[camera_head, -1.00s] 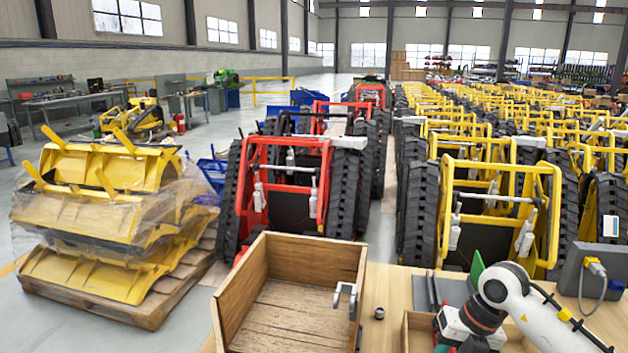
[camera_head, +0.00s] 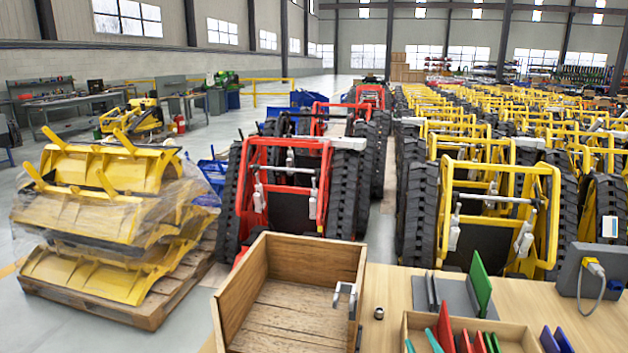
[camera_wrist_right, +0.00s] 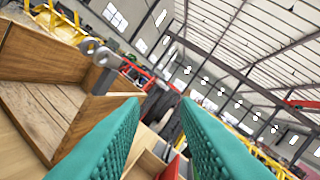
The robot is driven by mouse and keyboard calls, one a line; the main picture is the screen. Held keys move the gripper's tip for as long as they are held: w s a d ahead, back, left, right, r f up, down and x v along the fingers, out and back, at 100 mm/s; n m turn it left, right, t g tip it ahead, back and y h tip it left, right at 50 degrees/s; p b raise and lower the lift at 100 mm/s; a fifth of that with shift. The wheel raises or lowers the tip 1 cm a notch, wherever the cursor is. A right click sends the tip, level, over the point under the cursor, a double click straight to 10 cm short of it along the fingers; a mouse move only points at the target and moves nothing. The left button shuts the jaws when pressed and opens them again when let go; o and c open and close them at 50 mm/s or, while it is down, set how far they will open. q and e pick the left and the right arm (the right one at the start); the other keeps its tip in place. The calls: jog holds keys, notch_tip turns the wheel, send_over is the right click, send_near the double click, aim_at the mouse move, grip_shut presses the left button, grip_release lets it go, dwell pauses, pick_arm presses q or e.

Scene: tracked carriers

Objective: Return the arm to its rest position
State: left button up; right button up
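In the head view, the wooden crate (camera_head: 237,300) stands on the bench (camera_head: 395,290). Right of it are a small box (camera_head: 515,325) of coloured plates, a grey rack with a green plate (camera_head: 480,282) and a grey device (camera_head: 590,268). Loaders stand behind.

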jog(key=s+d+f+m+g+h, duration=0.25)
jog(key=s+f+g, duration=0.2)
jog(key=f, duration=0.25)
jog(key=s+d+f+m+g+h, duration=0.1)
jog(key=s+d+f+m+g, duration=0.1)
jog(key=s+f+m+g, duration=0.3)
jog(key=s+a+f+n+g+y, duration=0.2)
jog(key=s+f+g, duration=0.55)
jog(key=s, duration=0.75)
notch_tip(320, 180, down, 27)
jog(key=s, duration=0.1)
jog(key=s+d+f+g, duration=0.1)
jog(key=s+d+f, duration=0.1)
jog(key=s+f, duration=1.3)
jog(key=shift+s+d+f, duration=0.3)
jog(key=shift+s+f, duration=0.05)
jog(key=shift+s, duration=0.4)
